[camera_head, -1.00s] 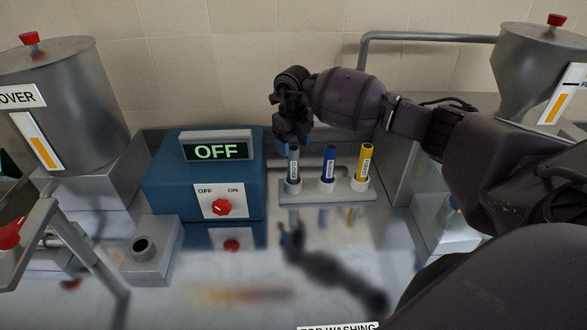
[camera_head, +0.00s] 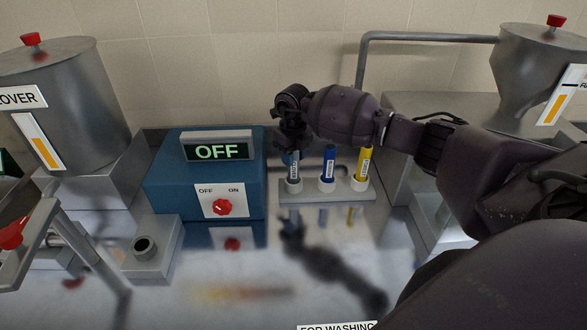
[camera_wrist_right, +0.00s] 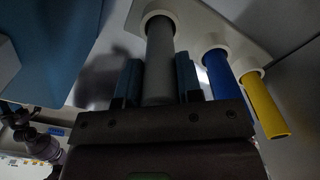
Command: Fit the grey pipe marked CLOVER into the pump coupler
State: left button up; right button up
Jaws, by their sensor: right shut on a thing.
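The grey pipe (camera_head: 293,174) with a white label stands upright in the left holder of the rack; its label is too small to read surely. It also shows in the right wrist view (camera_wrist_right: 160,62), its end in a white ring. My right gripper (camera_head: 291,157) is shut on the pipe's upper part, from above, with blue finger pads on both sides; it also shows in the right wrist view (camera_wrist_right: 158,84). The pump coupler (camera_head: 146,248), a grey block with a dark round socket, sits at the left front, empty. My left gripper is not in view.
A blue pipe (camera_head: 328,166) and a yellow pipe (camera_head: 363,163) stand close beside in the rack (camera_head: 345,192). A blue pump box (camera_head: 165,190) with an OFF display and red knob stands between rack and coupler. A steel tank (camera_head: 75,110) rises at left, a hopper (camera_head: 530,70) at right.

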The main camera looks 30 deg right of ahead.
notch_tip(320, 180, up, 20)
jog(key=b, duration=0.1)
jog(key=shift+b, duration=0.35)
